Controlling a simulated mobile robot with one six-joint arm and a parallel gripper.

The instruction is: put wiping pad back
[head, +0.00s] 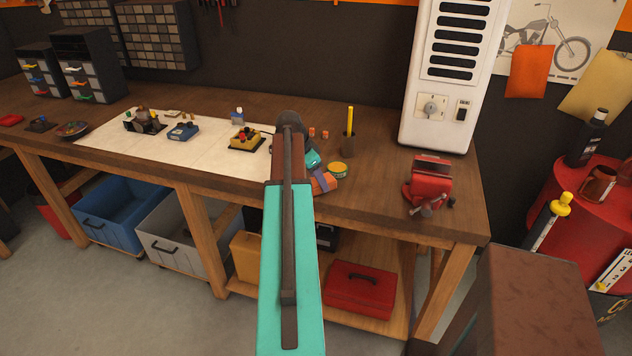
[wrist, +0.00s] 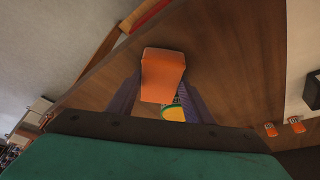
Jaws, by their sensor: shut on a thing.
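The wiping pad looks like an orange block (head: 327,184), partly hidden by my arm and gripper in the head view. In the wrist view the orange wiping pad (wrist: 163,74) sits between the two dark purple fingers of my gripper (wrist: 158,92). My gripper (head: 319,181) is shut on it, over the front part of the wooden workbench (head: 375,182). I cannot tell whether the pad touches the bench top. A round yellow-green tin (head: 338,170) stands just behind and right of the pad; it also shows in part in the wrist view (wrist: 173,113).
A pen cup (head: 348,145) and two small orange blocks (head: 318,133) stand farther back. A red vise (head: 432,182) is on the right, before a white cabinet (head: 450,75). A pale mat (head: 205,150) with several parts lies left. Bare wood lies between tin and vise.

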